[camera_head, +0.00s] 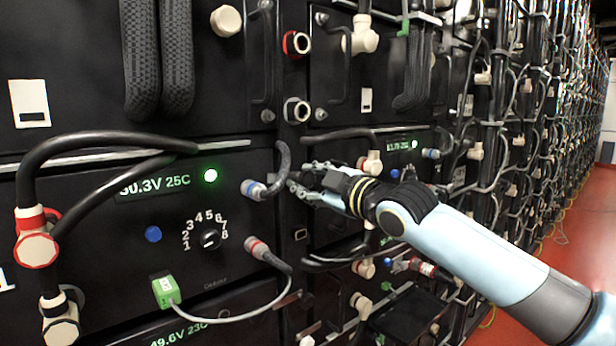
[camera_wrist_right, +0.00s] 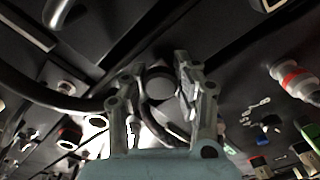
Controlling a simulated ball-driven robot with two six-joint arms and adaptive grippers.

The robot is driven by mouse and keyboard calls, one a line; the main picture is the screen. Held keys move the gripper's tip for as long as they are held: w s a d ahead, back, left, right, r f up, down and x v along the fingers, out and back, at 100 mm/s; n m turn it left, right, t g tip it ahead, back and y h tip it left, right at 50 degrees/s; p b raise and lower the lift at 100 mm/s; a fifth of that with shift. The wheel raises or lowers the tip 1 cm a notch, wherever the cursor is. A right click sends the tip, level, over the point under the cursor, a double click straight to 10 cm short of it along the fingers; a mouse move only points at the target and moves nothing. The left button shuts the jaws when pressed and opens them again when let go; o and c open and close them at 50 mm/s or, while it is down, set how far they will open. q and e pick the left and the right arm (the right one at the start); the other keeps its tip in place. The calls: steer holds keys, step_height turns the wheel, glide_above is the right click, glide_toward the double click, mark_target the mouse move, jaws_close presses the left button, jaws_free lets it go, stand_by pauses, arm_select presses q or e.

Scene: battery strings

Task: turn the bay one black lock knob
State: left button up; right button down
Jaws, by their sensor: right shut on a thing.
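My right gripper (camera_head: 303,182) reaches in from the right to the dark upright rail between two battery bays. In the right wrist view its two grey fingers (camera_wrist_right: 155,78) stand on either side of a dark round knob (camera_wrist_right: 160,86), which I take as the black lock knob. The fingers are shut on it. In the head view the knob is largely hidden by the fingers. The left bay's front (camera_head: 100,235) has a lit 50.3V 25C display (camera_head: 155,184) and a numbered selector dial (camera_head: 210,238). My left gripper is not in view.
A green connector (camera_head: 166,291) hangs on a grey cable. Red floor (camera_head: 570,235) is free at the right.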

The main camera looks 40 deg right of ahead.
steer(key=m+p, duration=0.3)
steer(key=m, duration=0.1)
steer(key=m+p, duration=0.2)
steer(key=m, duration=0.2)
steer(key=shift+p, duration=0.3)
steer(key=m+p, duration=0.2)
steer(key=m, duration=0.2)
steer(key=shift+a+f, duration=0.1)
steer(key=shift+m+p, duration=0.55)
steer(key=shift+m, duration=1.85)
steer(key=c, duration=0.9)
jaws_free()
steer(key=shift+c, duration=0.2)
